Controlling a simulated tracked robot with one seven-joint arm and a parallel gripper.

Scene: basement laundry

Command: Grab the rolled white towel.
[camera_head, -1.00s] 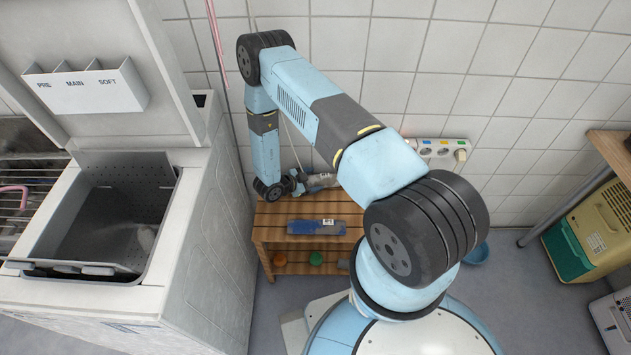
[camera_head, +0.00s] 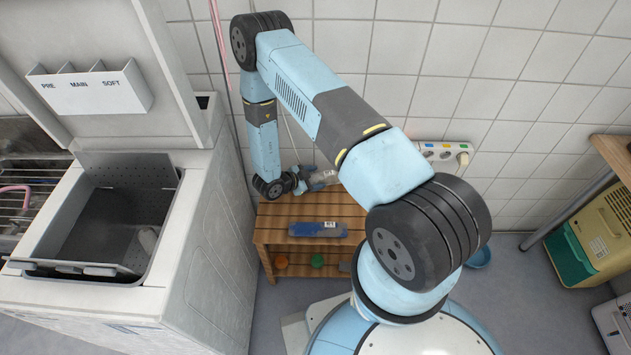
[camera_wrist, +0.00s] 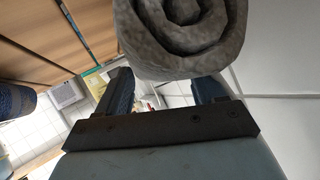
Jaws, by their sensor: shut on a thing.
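The rolled white towel (camera_wrist: 185,35) looks grey in the wrist view, with its spiral end toward the camera. My gripper (camera_wrist: 165,88) is shut on it, one dark blue finger on each side. In the head view, my gripper (camera_head: 304,178) is small, over the back of a wooden slatted shelf (camera_head: 285,222). The towel's far end is hidden by my arm in the head view. I cannot tell for sure whether it clears the shelf.
A blue labelled roll (camera_head: 305,229) lies on the shelf's front; a blue woven roll (camera_wrist: 14,100) shows in the wrist view. The open washing machine (camera_head: 200,270) stands close on the left. A tiled wall (camera_head: 480,70) with a socket strip (camera_head: 440,153) is behind.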

